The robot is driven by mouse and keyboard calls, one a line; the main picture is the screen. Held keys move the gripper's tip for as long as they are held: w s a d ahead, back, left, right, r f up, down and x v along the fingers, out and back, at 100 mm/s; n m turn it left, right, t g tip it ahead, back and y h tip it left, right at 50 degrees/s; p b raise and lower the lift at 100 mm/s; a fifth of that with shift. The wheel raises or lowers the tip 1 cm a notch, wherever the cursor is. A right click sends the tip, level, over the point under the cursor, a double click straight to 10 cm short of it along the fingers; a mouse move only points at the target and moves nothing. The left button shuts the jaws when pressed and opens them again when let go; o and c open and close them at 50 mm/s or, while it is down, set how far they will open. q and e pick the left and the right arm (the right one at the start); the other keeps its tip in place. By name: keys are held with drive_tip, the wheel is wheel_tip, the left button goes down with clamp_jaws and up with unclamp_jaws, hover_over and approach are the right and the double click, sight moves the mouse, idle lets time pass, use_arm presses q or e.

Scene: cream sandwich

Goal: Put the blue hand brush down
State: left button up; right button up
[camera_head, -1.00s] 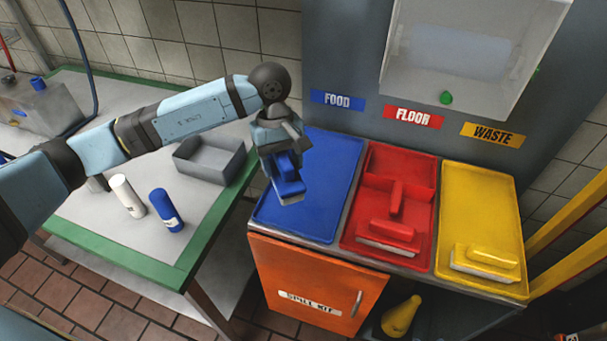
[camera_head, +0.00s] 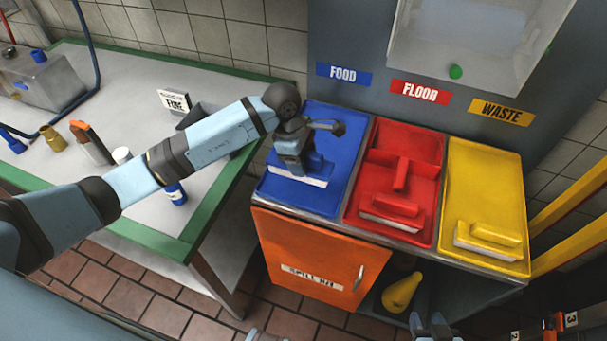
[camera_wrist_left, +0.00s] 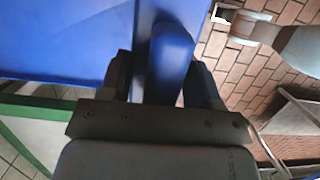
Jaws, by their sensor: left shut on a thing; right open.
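The blue hand brush (camera_head: 314,168) has pale bristles facing down. It is over the front-left part of the blue tray (camera_head: 335,135), under the blue FOOD label (camera_head: 343,75). My left gripper (camera_head: 294,160) is shut on its handle from above. In the left wrist view the blue handle (camera_wrist_left: 172,55) sits between the two dark fingers, with the blue tray (camera_wrist_left: 60,40) to the left. I cannot tell whether the bristles touch the tray. My right gripper (camera_head: 432,328) is open and empty at the bottom edge of the head view.
The red tray (camera_head: 430,165) with red tools and the yellow tray (camera_head: 485,180) with a yellow brush (camera_head: 490,236) lie to the right. A green-edged table (camera_head: 125,200) with bottles stands left. An orange cupboard door (camera_head: 325,270) is below. The rear of the blue tray is bare.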

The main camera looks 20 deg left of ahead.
use_arm(q)
drive_tip(key=shift+f, duration=3.85)
drive_tip(key=shift+f, duration=0.1)
drive_tip(key=o, duration=0.8)
drive_tip(key=shift+o, duration=0.2)
